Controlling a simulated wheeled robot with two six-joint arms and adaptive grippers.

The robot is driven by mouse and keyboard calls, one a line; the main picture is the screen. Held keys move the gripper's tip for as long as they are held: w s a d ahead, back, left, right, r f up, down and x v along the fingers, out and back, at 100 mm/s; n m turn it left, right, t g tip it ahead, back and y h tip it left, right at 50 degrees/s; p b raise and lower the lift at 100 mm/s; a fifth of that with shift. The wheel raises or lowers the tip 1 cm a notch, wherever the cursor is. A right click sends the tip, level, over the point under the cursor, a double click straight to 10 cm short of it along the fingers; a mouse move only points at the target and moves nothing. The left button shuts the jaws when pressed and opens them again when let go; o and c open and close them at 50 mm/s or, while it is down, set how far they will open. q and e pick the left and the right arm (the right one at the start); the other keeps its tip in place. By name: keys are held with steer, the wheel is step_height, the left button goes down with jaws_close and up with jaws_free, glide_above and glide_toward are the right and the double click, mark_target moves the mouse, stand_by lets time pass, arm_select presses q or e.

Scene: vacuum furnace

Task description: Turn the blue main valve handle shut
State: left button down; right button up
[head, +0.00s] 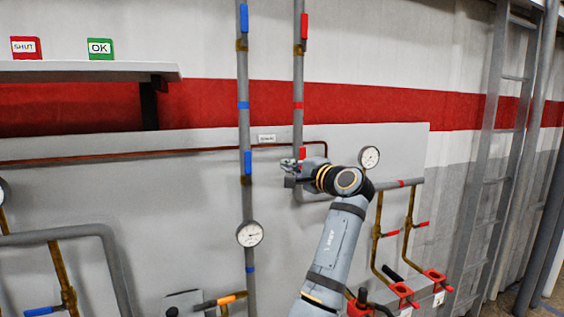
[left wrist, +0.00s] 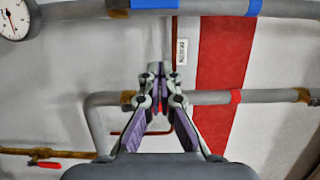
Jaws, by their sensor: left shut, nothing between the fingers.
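A blue handle (head: 247,163) lies along the left vertical pipe, just above a brass valve body (head: 246,181) and above a round gauge. It also shows at the top edge of the left wrist view, as a blue handle (left wrist: 155,4) along the pipe. Another blue handle (head: 244,17) is higher on the same pipe; I cannot tell which is the main valve. My left gripper (head: 289,172) is shut and empty, right of the lower blue handle and apart from it. In the left wrist view its fingertips (left wrist: 159,72) meet, near a partly hidden red handle (head: 303,153).
Gauges (head: 250,234) (head: 370,157) stand close by on the pipes. Red-handled valves (head: 420,224) are at right, beside a ladder (head: 497,150). A shelf (head: 90,70) with SHUT (head: 26,48) and OK (head: 100,48) signs juts out at upper left.

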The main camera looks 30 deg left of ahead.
mark_target(248, 169)
arm_select(q)
steer(key=a+p, duration=0.6)
steer(key=a, duration=0.3)
steer(key=shift+w+a, duration=0.15)
steer(key=shift+a, duration=0.1)
steer(key=shift+w, duration=0.1)
steer(key=shift+s+a+n+b, duration=0.15)
steer(key=shift+s+n+b, duration=0.15)
steer(key=shift+n+b, duration=0.1)
